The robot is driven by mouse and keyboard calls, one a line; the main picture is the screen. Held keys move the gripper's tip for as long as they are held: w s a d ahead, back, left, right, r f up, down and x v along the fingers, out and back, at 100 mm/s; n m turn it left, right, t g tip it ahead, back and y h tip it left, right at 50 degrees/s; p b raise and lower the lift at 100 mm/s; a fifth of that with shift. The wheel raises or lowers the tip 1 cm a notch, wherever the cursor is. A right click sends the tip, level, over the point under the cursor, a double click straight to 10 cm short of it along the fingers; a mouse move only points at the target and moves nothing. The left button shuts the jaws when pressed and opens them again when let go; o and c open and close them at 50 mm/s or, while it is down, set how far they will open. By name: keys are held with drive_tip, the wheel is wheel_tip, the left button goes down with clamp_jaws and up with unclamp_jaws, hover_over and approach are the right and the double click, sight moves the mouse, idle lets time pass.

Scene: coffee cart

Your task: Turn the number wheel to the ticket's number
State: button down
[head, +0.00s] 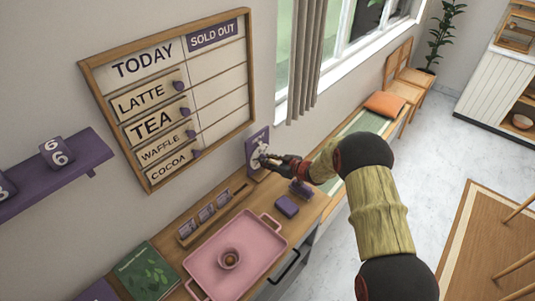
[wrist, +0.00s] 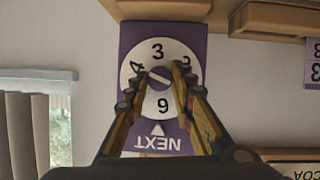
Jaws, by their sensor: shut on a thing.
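The number wheel (wrist: 132,84) is a white disc with black digits on a purple plate (wrist: 137,37) fixed to the wall. In the head view the purple plate (head: 251,146) hangs right of the menu board. In the wrist view it appears upside down, with NEXT and a white pointer triangle (wrist: 157,130) at the bottom. A digit that looks like 6 or 9 lies by the pointer, slightly to its right; a 3 is opposite. My gripper (wrist: 162,76) is shut on the small knob at the wheel's centre; its fingers hide some digits. I cannot make out a ticket number.
The wooden counter below holds a pink tray (head: 204,254) with a cup (head: 230,259), a card rack (head: 187,236), a green book (head: 145,272) and a purple box (head: 287,206). The menu board (head: 170,96) is left of the wheel. A curtain (head: 306,60) hangs to the right.

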drive_tip(key=shift+m+g+p, duration=0.4)
drive_tip(key=shift+p, duration=0.55)
drive_tip(key=c, duration=1.5)
unclamp_jaws()
drive_tip(key=shift+c, duration=0.2)
drive_tip(key=shift+o, duration=0.2)
drive_tip(key=shift+d, duration=0.1)
drive_tip(key=v, duration=1.1)
drive_tip(key=shift+s+d, duration=0.2)
drive_tip(key=shift+d, duration=0.25)
